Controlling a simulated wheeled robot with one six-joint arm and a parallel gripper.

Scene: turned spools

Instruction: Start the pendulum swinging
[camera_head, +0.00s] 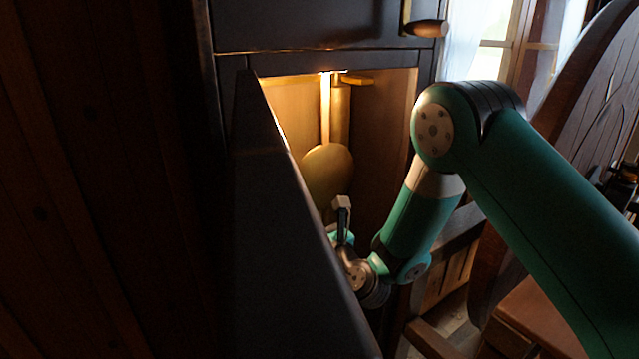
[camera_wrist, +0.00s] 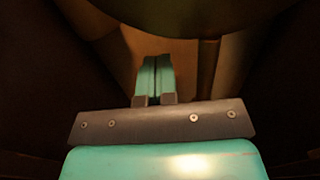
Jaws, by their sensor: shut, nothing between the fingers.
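The pendulum hangs inside a lit, dark-framed clock case in the head view. Its round brass bob (camera_head: 328,172) is at the lower end of a pale rod (camera_head: 325,108). In the wrist view, the dark underside of a large rounded shape, which looks like the bob (camera_wrist: 195,15), fills the top edge. My gripper (camera_head: 342,205) is at the case opening, just below the bob. In the wrist view my gripper's fingers (camera_wrist: 154,62) are shut together and hold nothing. I cannot tell whether they touch the bob.
An open dark door (camera_head: 285,230) stands at the left of the case and hides part of my gripper. A brass cylinder (camera_head: 341,115) hangs behind the rod. A carved wooden chair back (camera_head: 590,110) stands at the right. A window is behind.

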